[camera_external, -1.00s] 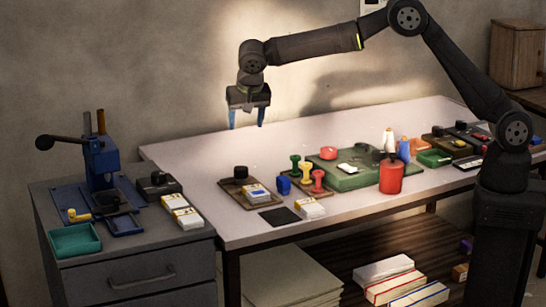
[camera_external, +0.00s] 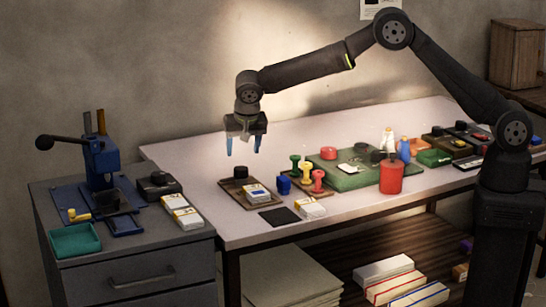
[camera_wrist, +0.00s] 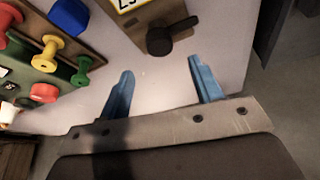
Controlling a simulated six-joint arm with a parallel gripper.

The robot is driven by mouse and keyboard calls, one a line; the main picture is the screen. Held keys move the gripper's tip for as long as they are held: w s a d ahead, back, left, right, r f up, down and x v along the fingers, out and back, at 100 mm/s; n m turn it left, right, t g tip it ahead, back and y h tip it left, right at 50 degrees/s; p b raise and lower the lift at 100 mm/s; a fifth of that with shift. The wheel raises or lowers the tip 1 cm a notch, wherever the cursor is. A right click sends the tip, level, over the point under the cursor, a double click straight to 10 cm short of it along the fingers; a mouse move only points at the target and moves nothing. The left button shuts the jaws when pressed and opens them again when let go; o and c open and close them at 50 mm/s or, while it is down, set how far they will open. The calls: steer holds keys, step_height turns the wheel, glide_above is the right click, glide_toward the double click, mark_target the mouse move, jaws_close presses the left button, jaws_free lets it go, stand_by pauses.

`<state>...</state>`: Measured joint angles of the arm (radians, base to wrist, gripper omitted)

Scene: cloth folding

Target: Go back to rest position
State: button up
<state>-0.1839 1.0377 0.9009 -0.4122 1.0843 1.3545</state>
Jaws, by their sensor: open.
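My gripper (camera_external: 243,146) hangs over the back left part of the pale table (camera_external: 200,153), with its blue fingers pointing down. In the wrist view my gripper (camera_wrist: 160,88) shows two blue fingers spread apart with only bare tabletop between them. It holds nothing and is clear of the objects. No cloth shows in either view.
A brown board (camera_external: 236,203) with a dark-knobbed piece lies in front of my gripper. Several stamps, a green mat (camera_external: 335,176) and a red bottle (camera_external: 391,178) stand to the right. A drawer cabinet (camera_external: 130,283) with a blue press (camera_external: 100,160) stands left.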

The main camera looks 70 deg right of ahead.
mark_target(242, 168)
steer(key=x, duration=0.7)
steer(key=shift+w+d+f, duration=0.1)
steer(key=shift+d+f, duration=0.1)
steer(key=shift+f, duration=0.05)
steer(key=v, duration=1.8)
steer(key=x, duration=1.7)
steer(key=shift+f, duration=0.2)
steer(key=shift+w+d+f, duration=0.1)
steer(key=shift+d+f, duration=0.05)
steer(key=shift+f, duration=0.15)
steer(key=n+t, duration=0.1)
steer(key=n, duration=0.2)
steer(key=shift+r+y, duration=0.1)
steer(key=shift+y, duration=0.2)
steer(key=n+y, duration=0.1)
steer(key=n, duration=0.1)
steer(key=n+y, duration=0.1)
steer(key=n, duration=0.2)
steer(key=shift+d+n+t, duration=0.15)
steer(key=shift+n+t, duration=0.15)
steer(key=shift+t, duration=0.1)
steer(key=shift+n+y, duration=0.6)
steer(key=shift+n, duration=1.1)
steer(key=shift+d+n+y, duration=0.15)
steer(key=shift+n+y, duration=0.55)
steer(key=shift+n, duration=1.1)
